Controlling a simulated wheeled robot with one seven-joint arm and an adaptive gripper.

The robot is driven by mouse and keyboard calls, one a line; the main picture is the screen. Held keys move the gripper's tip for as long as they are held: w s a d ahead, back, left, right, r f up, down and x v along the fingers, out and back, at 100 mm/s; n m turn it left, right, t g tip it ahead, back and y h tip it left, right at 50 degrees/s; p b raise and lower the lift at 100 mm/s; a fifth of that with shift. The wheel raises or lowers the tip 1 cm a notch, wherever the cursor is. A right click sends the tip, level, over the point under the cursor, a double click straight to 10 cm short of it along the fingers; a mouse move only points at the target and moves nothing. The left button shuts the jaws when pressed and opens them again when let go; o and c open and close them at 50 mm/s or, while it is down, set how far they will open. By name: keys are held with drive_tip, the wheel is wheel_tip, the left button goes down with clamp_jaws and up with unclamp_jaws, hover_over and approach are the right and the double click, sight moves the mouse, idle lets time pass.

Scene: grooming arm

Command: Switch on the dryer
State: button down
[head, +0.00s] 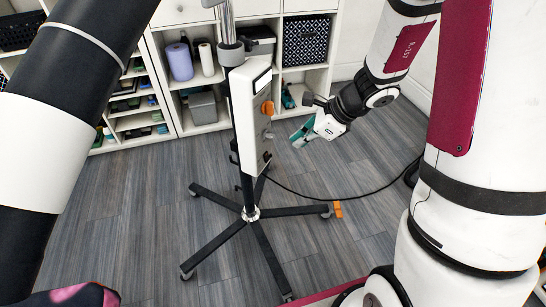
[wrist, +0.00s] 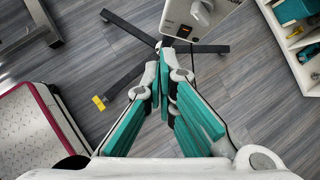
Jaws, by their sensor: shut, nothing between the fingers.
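In the wrist view the box (wrist: 210,10) is at the top, with a grey-white knob (wrist: 200,13) and a small dark switch with an orange mark (wrist: 184,31). My gripper (head: 299,138) has teal fingers and is to the right of the box, apart from it. In the wrist view my gripper (wrist: 165,62) is shut and empty, its tips pointing toward the box. Whether the switch is on cannot be told.
The stand has a wheeled star base (head: 250,214) with legs spread over the floor. A black cable (head: 335,198) runs right from it. A white shelf unit (head: 207,116) with bins stands behind. An orange tag (head: 338,209) is by one leg. Open floor lies around the base.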

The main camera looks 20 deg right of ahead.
sight(266, 157)
drive_tip(key=w+d+f+m+b, duration=0.2)
drive_tip(key=d+f+m, duration=0.1)
drive_tip(key=f, duration=0.4)
drive_tip(key=shift+d+f+h, duration=0.15)
drive_tip(key=shift+f+h, duration=0.15)
drive_tip(key=shift+f, duration=0.1)
drive_tip(key=shift+w+f, duration=0.1)
drive_tip(key=shift+w, duration=0.05)
drive_tip(key=w+a+r+b+x, duration=0.1)
drive_tip(key=b+x, duration=0.4)
drive_tip(key=x, duration=0.7)
drive_tip(key=shift+w+a, duration=0.5)
